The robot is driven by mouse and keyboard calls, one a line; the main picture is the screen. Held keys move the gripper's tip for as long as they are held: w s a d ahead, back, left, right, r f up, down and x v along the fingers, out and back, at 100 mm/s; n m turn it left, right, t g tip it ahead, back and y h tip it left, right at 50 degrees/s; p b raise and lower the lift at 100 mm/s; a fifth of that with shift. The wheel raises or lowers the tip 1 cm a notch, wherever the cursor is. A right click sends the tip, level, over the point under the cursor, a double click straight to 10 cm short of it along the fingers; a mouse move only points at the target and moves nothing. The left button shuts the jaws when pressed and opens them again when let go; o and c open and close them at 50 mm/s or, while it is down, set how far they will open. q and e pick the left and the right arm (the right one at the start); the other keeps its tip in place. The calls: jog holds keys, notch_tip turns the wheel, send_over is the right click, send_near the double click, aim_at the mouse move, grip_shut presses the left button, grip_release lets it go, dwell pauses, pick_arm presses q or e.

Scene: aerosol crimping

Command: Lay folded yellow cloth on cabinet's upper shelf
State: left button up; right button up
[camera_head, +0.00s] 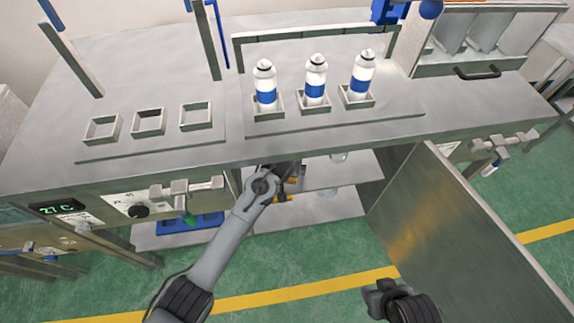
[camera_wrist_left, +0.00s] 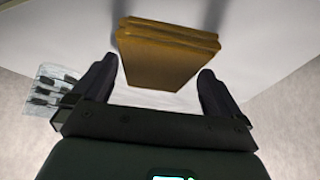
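The folded yellow cloth (camera_wrist_left: 160,55) looks brownish in the left wrist view. It lies on a pale surface ahead of my left gripper (camera_wrist_left: 158,70), its near end between the fingertips. The fingers are apart, with a visible gap to the cloth at the left. In the head view my left gripper (camera_head: 286,182) reaches into the open cabinet under the bench, and the wrist hides most of it. The cabinet's upper shelf (camera_head: 335,173) shows right of the gripper. My right gripper (camera_head: 378,298) is outside the cabinet over the floor; its finger opening is unclear.
The cabinet door (camera_head: 465,235) stands open at the right. A lower shelf (camera_head: 325,207) lies below. A clear container with dark pieces (camera_wrist_left: 52,88) is left of my left fingers. Three bottles (camera_head: 316,80) stand in holders on the bench (camera_head: 400,140). A blue tray (camera_head: 190,222) sits lower left.

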pick_arm(q)
jog(key=shift+s, duration=0.1)
jog(key=shift+r, duration=0.3)
jog(key=p+v, duration=0.2)
jog(key=v, duration=0.1)
jog(key=shift+s+a+r+p, duration=0.1)
jog(key=shift+s+r+p, duration=0.05)
jog(key=shift+s+p, duration=0.15)
jog(key=s+a+g+p, duration=0.1)
jog(key=s+a+p, duration=0.3)
jog(key=s, duration=0.7)
jog(key=s+a+p, duration=0.1)
jog(key=s+a, duration=0.4)
jog(key=s, duration=0.6)
jog(key=s+a+r+g+y, duration=0.1)
jog(key=s+a+r, duration=0.5)
jog(key=s+a, duration=0.6)
jog(key=shift+s+r+g, duration=0.2)
jog(key=shift+s+g, duration=0.2)
jog(key=shift+s, duration=0.4)
jog(key=shift+r, duration=0.1)
